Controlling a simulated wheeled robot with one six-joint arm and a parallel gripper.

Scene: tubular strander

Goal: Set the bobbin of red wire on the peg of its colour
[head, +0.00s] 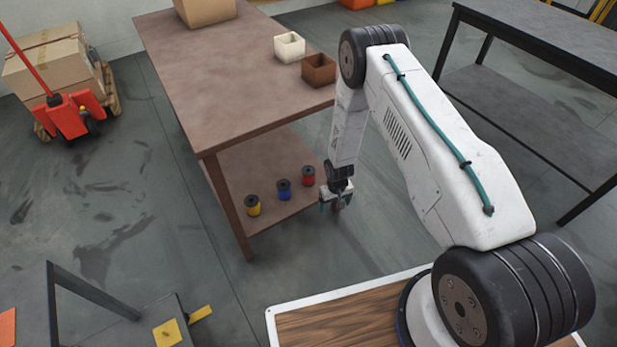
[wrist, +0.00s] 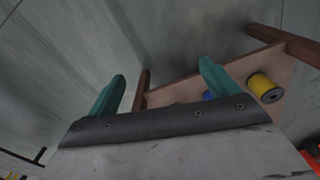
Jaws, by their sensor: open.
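The bobbin of red wire (head: 308,176) stands upright on the lower shelf of the brown table, the rightmost of three bobbins in a row. It has dark ends. My gripper (head: 336,204) hangs open and empty just right of the red bobbin in the head view, apart from it in the picture. In the wrist view my gripper's two teal fingers (wrist: 160,88) are spread with nothing between them. The red bobbin does not show there. I cannot make out any peg in either view.
A blue bobbin (head: 284,190) and a yellow bobbin (head: 253,205) stand left of the red one on the lower shelf (head: 241,173). The tabletop (head: 225,75) overhangs the shelf. A white box (head: 289,47) and a brown box (head: 319,70) sit on top.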

